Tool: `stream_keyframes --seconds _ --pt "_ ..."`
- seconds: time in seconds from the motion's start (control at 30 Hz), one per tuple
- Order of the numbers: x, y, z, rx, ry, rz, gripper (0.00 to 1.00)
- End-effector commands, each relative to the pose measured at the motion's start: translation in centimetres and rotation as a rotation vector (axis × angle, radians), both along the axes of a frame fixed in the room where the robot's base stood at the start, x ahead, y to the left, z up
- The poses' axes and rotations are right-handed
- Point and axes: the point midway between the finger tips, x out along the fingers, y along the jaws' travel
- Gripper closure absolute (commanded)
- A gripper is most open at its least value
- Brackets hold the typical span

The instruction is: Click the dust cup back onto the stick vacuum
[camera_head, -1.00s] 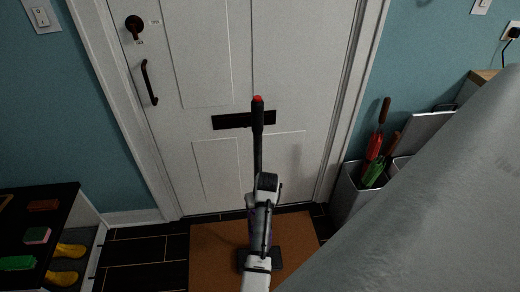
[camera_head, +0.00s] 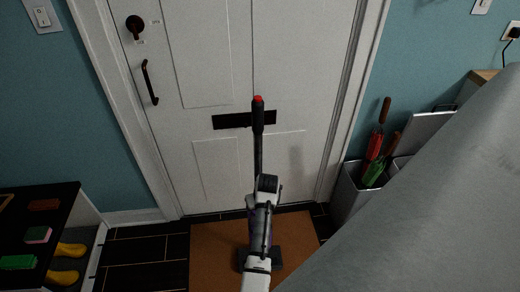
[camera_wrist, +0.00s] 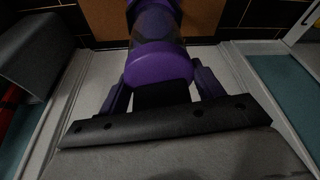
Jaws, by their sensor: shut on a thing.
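The stick vacuum (camera_head: 258,150) stands upright in front of the door in the head view, with a black handle and a red tip. Its dark floor head (camera_head: 277,258) rests on the mat. The purple dust cup (camera_wrist: 160,65) fills the upper middle of the wrist view, its rounded purple end towards the camera and a darker see-through part behind. My gripper (camera_wrist: 160,82) is shut on it, one dark finger at each side. In the head view my arm covers much of the vacuum's lower part, so I cannot tell whether the cup touches the vacuum body.
A brown doormat (camera_head: 210,250) lies before the white door (camera_head: 215,60). A low shelf (camera_head: 50,215) with brushes and yellow shoes stands at left. A big grey surface blocks the lower right.

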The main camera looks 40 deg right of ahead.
Motion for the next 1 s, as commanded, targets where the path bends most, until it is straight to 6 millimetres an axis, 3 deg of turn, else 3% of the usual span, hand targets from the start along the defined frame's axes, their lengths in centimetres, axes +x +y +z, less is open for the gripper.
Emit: stream_keyframes --seconds 1.0 --pt "-0.03 -0.07 -0.84 -0.002 -0.002 0.0 0.72"
